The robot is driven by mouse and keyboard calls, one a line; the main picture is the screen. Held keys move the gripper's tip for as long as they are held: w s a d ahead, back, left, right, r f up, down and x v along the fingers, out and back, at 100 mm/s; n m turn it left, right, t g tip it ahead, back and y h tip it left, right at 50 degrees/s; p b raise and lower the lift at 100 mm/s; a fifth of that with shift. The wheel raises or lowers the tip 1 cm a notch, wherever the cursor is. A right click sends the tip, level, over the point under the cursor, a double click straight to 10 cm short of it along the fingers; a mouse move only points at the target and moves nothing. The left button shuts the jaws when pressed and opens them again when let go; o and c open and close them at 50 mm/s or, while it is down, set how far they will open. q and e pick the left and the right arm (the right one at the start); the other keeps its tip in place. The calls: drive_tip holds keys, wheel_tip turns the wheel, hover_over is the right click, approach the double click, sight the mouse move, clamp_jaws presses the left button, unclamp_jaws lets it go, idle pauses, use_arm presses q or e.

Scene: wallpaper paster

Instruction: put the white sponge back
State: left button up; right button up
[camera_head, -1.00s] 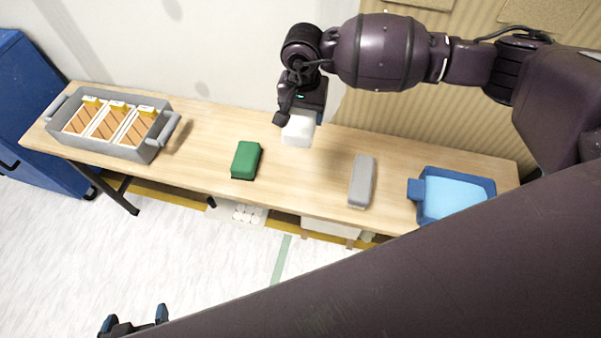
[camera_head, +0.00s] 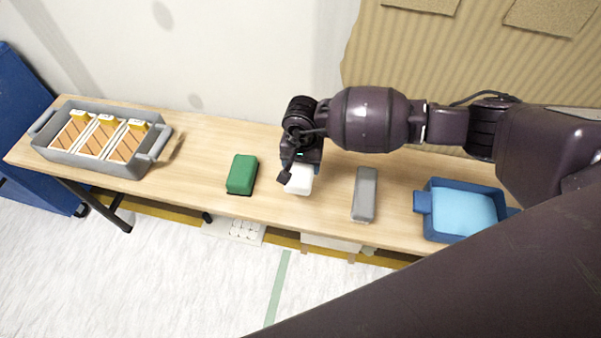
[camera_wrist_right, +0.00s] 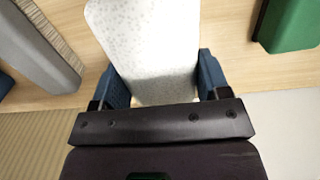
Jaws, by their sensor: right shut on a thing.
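The white sponge (camera_head: 299,180) is in my right gripper (camera_head: 297,172), between the green block and the grey block over the wooden table. In the right wrist view the white speckled sponge (camera_wrist_right: 150,45) sits between the two blue fingers of my right gripper (camera_wrist_right: 158,80), which are shut on it. The head view shows the sponge low at the table, but I cannot tell whether it touches the wood. My left gripper is not in view now; only a dark arm link of mine crosses the lower right.
A green block (camera_head: 242,174) lies left of the sponge and a grey block (camera_head: 364,194) right of it. A blue tray (camera_head: 436,229) with light blue contents stands at the right. A grey bin (camera_head: 104,163) with patterned packs stands at the far left. Bare wood (camera_head: 205,150) lies between.

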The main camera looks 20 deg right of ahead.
sight(302, 175)
drive_tip(key=shift+f, duration=0.6)
wheel_tip(302, 175, down, 4)
drive_tip(key=shift+r+b, duration=0.1)
drive_tip(key=shift+b, duration=0.5)
drive_tip(key=shift+f, duration=0.25)
drive_tip(key=shift+r, duration=0.1)
drive_tip(key=o, duration=1.1)
drive_tip(key=shift+f, duration=0.25)
